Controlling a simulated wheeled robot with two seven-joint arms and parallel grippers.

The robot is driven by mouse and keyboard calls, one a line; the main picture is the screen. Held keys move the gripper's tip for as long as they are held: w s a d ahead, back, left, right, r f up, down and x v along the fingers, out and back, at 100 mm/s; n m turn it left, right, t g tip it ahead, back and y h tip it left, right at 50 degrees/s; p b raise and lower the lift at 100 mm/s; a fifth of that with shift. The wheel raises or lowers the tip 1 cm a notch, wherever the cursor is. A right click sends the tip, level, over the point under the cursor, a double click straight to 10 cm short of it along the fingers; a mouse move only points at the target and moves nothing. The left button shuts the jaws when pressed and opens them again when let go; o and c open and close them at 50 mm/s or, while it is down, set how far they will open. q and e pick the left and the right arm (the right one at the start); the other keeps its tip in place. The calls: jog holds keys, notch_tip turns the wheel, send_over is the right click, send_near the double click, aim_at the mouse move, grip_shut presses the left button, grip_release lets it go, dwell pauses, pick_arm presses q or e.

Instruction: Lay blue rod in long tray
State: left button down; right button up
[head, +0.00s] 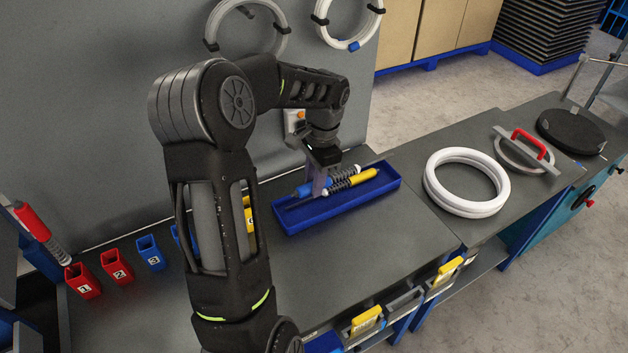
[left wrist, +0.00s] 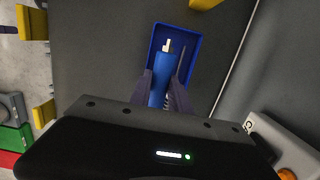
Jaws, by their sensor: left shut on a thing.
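The blue rod (head: 303,190) is held between the fingers of my left gripper (head: 322,182), at the long blue tray (head: 350,206). The rod lies roughly along the tray's length; I cannot tell whether it touches the tray floor. In the left wrist view the blue rod (left wrist: 161,84) shows between the two fingers, with the tray (left wrist: 197,50) beyond. The fingers hide part of the rod. My right gripper is not in view.
Numbered small bins, including red ones (head: 83,283) and a blue one (head: 150,255), stand on the bench at left. A red rod (head: 32,221) stands tilted at far left. White rings (head: 433,187) lie right of the tray. Bare bench lies in front of the tray.

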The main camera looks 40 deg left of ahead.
pick_arm(q)
notch_tip(320, 180, down, 5)
jog(key=b, duration=0.3)
jog(key=shift+f+b, duration=0.15)
jog(key=shift+b, duration=0.2)
jog(key=shift+f+b, duration=0.95)
jog(key=shift+f, duration=0.6)
jog(key=c, duration=1.1)
grip_release()
jog(key=shift+c, duration=0.2)
jog(key=shift+f, duration=0.1)
jog(key=shift+d, duration=0.15)
